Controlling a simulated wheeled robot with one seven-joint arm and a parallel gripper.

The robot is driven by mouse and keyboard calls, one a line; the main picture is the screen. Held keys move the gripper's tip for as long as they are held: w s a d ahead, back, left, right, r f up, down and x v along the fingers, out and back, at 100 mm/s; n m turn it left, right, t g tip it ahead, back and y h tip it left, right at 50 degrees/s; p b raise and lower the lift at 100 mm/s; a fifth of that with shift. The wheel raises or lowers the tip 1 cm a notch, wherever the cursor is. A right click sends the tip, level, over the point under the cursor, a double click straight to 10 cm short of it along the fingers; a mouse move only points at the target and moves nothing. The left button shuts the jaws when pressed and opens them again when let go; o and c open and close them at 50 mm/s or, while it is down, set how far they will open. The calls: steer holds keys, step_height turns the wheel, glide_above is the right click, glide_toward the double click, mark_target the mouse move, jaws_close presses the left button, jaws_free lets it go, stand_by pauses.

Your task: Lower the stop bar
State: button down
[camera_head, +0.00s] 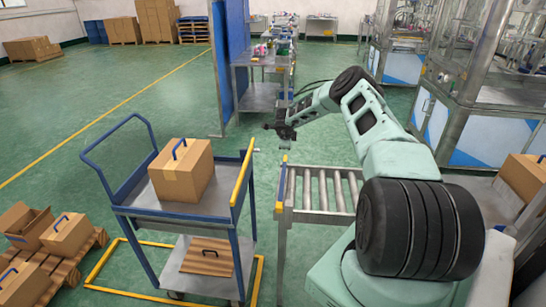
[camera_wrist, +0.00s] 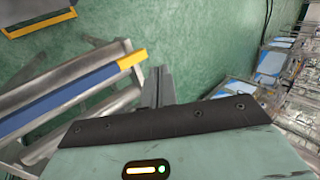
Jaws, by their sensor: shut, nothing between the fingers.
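A bar with a blue middle and yellow ends (camera_head: 280,188) runs along the left end of the roller conveyor, at roller height. In the wrist view its blue length and one yellow end (camera_wrist: 132,60) show at the left. A yellow bar (camera_head: 242,178) lies along the right side of the blue cart. I cannot tell for certain which is the stop bar. My gripper (camera_head: 268,127) is in the air beyond the far end of the conveyor, apart from both bars. In the wrist view its fingers (camera_wrist: 158,88) are together and empty, to the right of the yellow end.
The blue cart (camera_head: 138,210) carries a cardboard box (camera_head: 181,172) and stands left of the roller conveyor (camera_head: 322,190), with a narrow gap between. Cartons on a pallet (camera_head: 88,244) lie at lower left. A workbench (camera_head: 262,62) and blue partition (camera_head: 229,60) stand behind. Machine enclosures are at right.

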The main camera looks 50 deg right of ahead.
mark_target(286, 157)
steer(key=f+b, duration=0.1)
steer(key=f, duration=0.1)
steer(key=f+b, duration=0.1)
steer(key=f, duration=0.1)
steer(key=w+d+f+b, duration=0.1)
steer(key=f, duration=0.1)
steer(key=shift+f, duration=0.15)
steer(key=shift+s+f, duration=0.1)
steer(key=shift+f, duration=0.2)
steer(key=shift+s+f, duration=0.1)
steer(key=shift+f, duration=0.05)
step_height(286, 157, up, 15)
stand_by(0.4)
steer(key=shift+p, duration=0.3)
stand_by(0.5)
